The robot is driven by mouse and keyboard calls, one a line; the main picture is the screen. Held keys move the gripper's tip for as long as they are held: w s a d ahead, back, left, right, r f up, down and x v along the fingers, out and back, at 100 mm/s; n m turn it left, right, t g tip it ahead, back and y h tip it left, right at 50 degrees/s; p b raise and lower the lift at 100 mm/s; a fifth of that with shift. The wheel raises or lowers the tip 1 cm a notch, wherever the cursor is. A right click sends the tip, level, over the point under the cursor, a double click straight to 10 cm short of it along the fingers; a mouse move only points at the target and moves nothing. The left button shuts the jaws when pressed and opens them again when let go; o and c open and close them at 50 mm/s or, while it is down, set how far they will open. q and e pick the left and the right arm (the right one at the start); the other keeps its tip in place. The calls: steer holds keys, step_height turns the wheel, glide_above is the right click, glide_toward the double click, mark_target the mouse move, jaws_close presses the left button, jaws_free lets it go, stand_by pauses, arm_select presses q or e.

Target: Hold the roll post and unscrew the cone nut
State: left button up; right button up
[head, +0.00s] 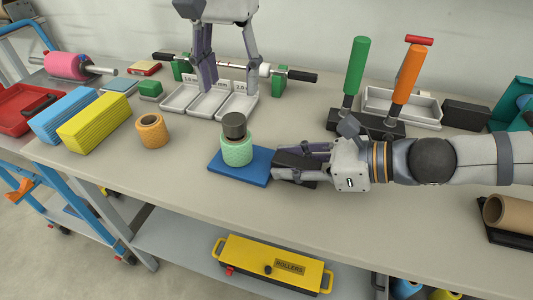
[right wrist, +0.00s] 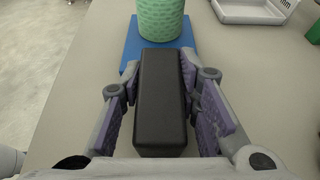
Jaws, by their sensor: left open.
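The roll post is a blue base plate (head: 225,167) with a mint-green roll (head: 237,152) standing upright on it and a black block (head: 290,160) at its right end. A dark grey cone nut (head: 234,125) sits on top of the roll. In the right wrist view the black block (right wrist: 161,100) lies between the pads of my right gripper (right wrist: 158,75), whose tips meet its sides. The green roll (right wrist: 160,20) shows ahead; its top is cut off. My left gripper (head: 230,90) points down, open and empty, above the white trays behind the roll.
An orange roll (head: 151,130) stands left of the base. Yellow (head: 95,120) and blue blocks lie farther left. White trays (head: 208,103) and a rod on green stands (head: 278,82) are behind. Green-handled (head: 354,68) and orange-handled tools stand at right. The table's front strip is clear.

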mark_target(234, 118)
jaws_close()
arm_select(q)
steer(key=m, duration=2.1)
steer(key=shift+m, duration=0.3)
steer(key=m, duration=0.9)
steer(key=shift+f+m, duration=0.2)
steer(key=shift+m, duration=0.2)
step_height(234, 118, down, 8)
steer(key=shift+r, duration=0.15)
